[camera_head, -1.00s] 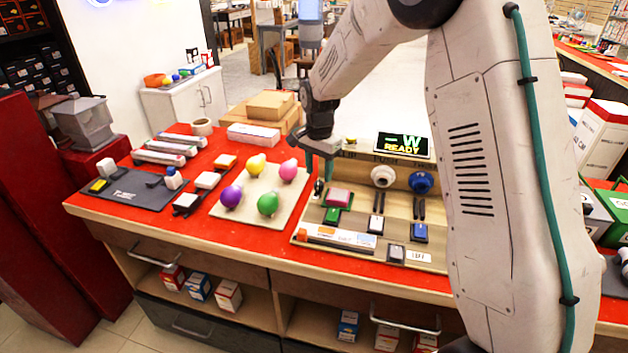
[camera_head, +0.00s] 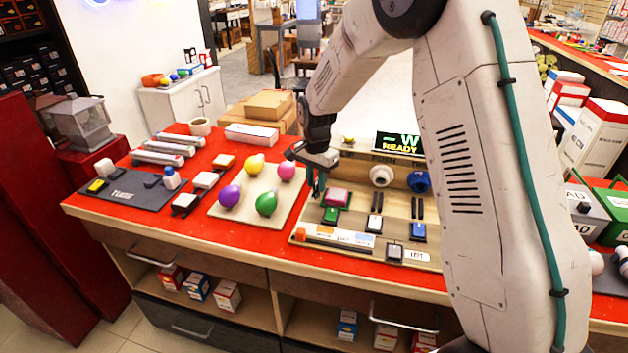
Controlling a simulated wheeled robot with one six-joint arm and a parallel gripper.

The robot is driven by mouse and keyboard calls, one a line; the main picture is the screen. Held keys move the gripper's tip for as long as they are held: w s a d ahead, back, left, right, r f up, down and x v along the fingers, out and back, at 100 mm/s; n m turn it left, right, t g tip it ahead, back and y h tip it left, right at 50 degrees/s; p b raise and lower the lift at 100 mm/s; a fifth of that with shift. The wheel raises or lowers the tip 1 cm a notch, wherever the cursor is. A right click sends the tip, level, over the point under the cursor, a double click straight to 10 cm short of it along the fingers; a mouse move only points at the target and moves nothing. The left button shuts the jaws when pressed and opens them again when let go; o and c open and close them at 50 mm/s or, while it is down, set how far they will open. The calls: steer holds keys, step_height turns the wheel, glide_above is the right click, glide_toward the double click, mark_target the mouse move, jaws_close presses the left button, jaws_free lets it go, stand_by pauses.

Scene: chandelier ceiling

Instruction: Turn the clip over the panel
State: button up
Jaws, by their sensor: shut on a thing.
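The tan panel (camera_head: 345,220) lies on the red counter and carries a sockets-and-switches layout. My gripper (camera_head: 317,188) is down at the panel's upper left part, beside the pink-and-green block (camera_head: 337,197). Its fingers are shut on the small dark clip, which they mostly hide. I cannot make out which way the clip is turned.
Coloured bulbs sit on a beige mat (camera_head: 243,215) to the left. My arm blocks the counter's right part.

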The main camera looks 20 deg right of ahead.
steer(key=shift+w+d+r+n, duration=0.1)
steer(key=shift+w+r+n, duration=0.1)
steer(key=shift+n, duration=0.65)
steer(key=shift+w+d+r+n, duration=0.1)
steer(key=shift+w+n, duration=0.05)
steer(key=shift+n, duration=0.7)
steer(key=n, duration=0.9)
steer(key=shift+n, duration=2.7)
steer(key=o, duration=1)
steer(key=shift+d+f, duration=0.1)
steer(key=shift+s, duration=0.1)
